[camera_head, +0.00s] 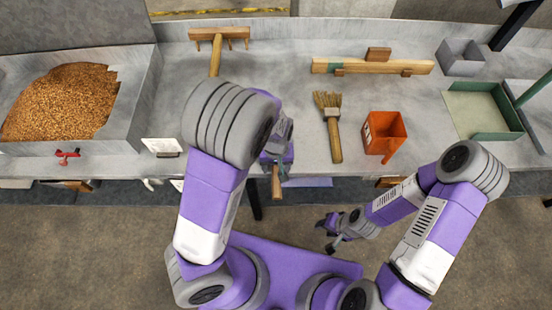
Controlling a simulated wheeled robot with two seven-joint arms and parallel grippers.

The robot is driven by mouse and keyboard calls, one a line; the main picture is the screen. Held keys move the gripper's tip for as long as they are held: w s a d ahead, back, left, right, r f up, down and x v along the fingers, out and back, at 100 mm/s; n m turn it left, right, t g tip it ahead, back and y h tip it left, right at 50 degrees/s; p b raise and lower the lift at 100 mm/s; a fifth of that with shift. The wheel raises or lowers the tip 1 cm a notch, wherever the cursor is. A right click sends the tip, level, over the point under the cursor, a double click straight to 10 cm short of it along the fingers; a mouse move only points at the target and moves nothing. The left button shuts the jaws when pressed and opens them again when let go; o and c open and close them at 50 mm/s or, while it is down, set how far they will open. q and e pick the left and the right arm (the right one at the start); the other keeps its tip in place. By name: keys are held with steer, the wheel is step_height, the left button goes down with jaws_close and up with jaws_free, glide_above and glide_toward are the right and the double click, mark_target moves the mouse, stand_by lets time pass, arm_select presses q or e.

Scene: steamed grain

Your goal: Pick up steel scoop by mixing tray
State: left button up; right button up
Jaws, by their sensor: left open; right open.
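A short wooden handle (276,182) pokes out over the table's front edge, just below my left gripper (276,164). It may belong to the steel scoop, but my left gripper and forearm cover whatever it joins, so no steel bowl shows clearly. My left gripper is open, at the front edge right by the handle; I cannot tell whether they touch. A large metal tray (135,125) with brown grain (62,102) stands at the left, apart from the gripper. My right gripper (328,234) is open and empty, low in front of the table.
A brush (333,125) and an orange container (383,132) lie right of my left gripper. A wooden rake (217,50), a wooden bar (370,67), a grey box (460,57) and a green-edged tray (480,110) stand further off. A white card (162,147) is near the front edge.

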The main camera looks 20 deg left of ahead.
arm_select(q)
steer(key=shift+r, duration=0.1)
steer(key=shift+c, duration=0.2)
jaws_close()
stand_by(1.0)
